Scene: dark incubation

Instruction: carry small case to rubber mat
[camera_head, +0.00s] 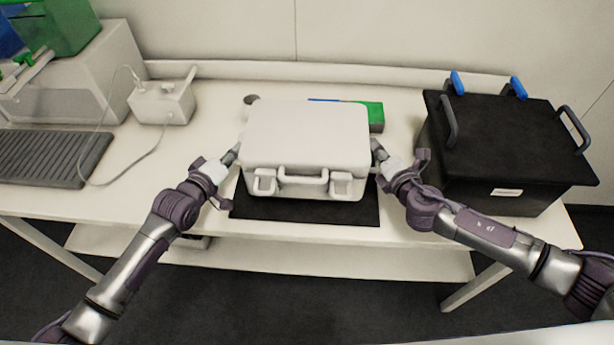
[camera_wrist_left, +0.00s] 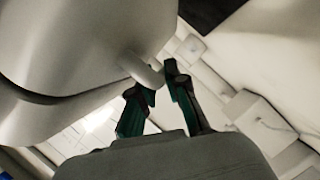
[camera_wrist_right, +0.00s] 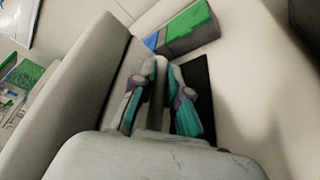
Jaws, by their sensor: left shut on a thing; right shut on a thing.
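The small case (camera_head: 305,135) is pale with a front handle and two latches, and it is upright and level. It is over the black rubber mat (camera_head: 300,208), whose front part shows below it; I cannot tell whether the case touches the mat. My left gripper (camera_head: 233,156) is shut on the case's left side, and the left wrist view shows its fingers (camera_wrist_left: 157,82) on a pale side grip. My right gripper (camera_head: 378,151) is shut on the case's right side, with its fingers (camera_wrist_right: 160,82) around a grip there. The rear of the mat is hidden.
A black lidded box (camera_head: 510,150) with handles stands close on the right. A green and grey block (camera_head: 375,115) lies behind the case. Table shows between device and case.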

